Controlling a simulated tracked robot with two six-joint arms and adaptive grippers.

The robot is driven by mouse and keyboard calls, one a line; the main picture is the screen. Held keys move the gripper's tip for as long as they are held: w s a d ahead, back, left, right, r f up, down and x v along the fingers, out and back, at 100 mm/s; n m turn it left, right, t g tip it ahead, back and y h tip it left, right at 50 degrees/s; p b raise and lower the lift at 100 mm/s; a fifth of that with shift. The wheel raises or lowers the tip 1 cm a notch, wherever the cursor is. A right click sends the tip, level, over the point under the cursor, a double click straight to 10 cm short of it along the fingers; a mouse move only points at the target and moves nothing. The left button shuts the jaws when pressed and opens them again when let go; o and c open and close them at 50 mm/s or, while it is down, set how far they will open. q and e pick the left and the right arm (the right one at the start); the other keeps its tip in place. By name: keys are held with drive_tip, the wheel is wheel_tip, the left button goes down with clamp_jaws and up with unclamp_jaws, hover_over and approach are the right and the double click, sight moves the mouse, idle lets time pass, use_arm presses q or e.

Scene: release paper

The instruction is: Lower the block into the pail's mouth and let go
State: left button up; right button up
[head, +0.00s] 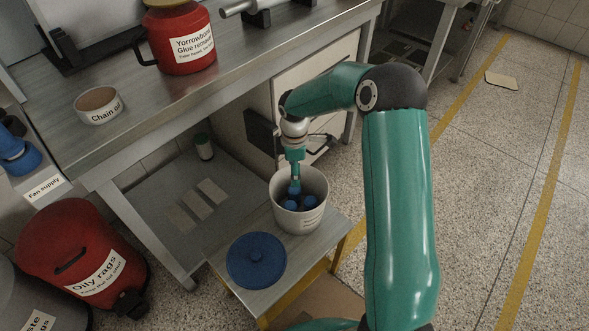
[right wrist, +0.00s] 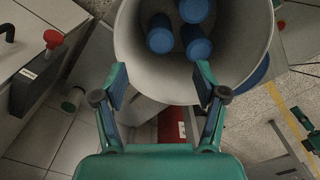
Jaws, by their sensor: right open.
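The pail (head: 301,219) is a pale round container standing open on a small metal stool. It also fills the upper part of the right wrist view (right wrist: 140,65). Three blue cylindrical blocks (right wrist: 160,38) lie inside it, and they show through its mouth in the head view (head: 310,202). My right gripper (head: 295,183) points down at the pail's mouth. In the right wrist view its two fingers (right wrist: 161,80) are spread apart with nothing between them. One block lies just beyond the right-hand fingertip, and I cannot tell whether they touch.
A blue round lid (head: 256,261) lies on the stool beside the pail. The steel bench (head: 150,125) with a red glue remover jug (head: 184,40) and a small bowl (head: 98,105) is behind. A red oily rags bin (head: 75,245) stands at left. Open floor is at right.

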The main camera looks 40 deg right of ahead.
drive_tip(key=shift+r, duration=0.1)
wheel_tip(320, 180, up, 12)
idle(0.5)
drive_tip(key=shift+f, duration=0.25)
